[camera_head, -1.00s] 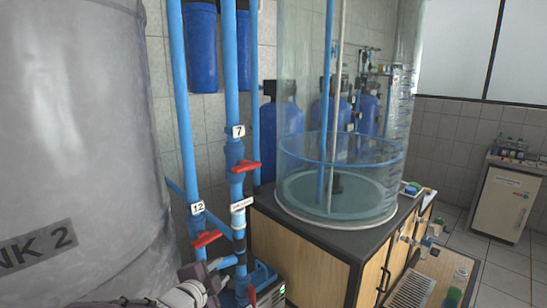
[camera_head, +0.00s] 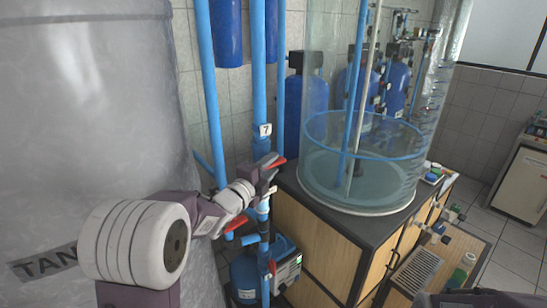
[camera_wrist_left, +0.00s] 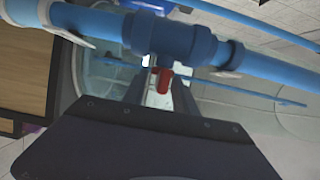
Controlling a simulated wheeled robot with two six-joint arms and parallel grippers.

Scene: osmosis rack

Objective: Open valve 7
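Valve 7 sits on the blue vertical pipe (camera_head: 258,60) under the white "7" label (camera_head: 265,130). Its red handle (camera_head: 275,163) sticks out to the right, partly hidden by my left gripper (camera_head: 268,176). In the left wrist view, the red handle (camera_wrist_left: 163,80) shows between the two dark fingers of my left gripper (camera_wrist_left: 158,92), which stand apart with gaps beside it. The blue valve body (camera_wrist_left: 170,38) lies across the top of that view. Contact with the handle cannot be told.
Another red handle (camera_head: 237,224) sits lower left, close to my left wrist. A big grey tank (camera_head: 90,100) fills the left side. A clear cylinder (camera_head: 365,160) stands on the wooden cabinet (camera_head: 310,240) to the right of the pipes.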

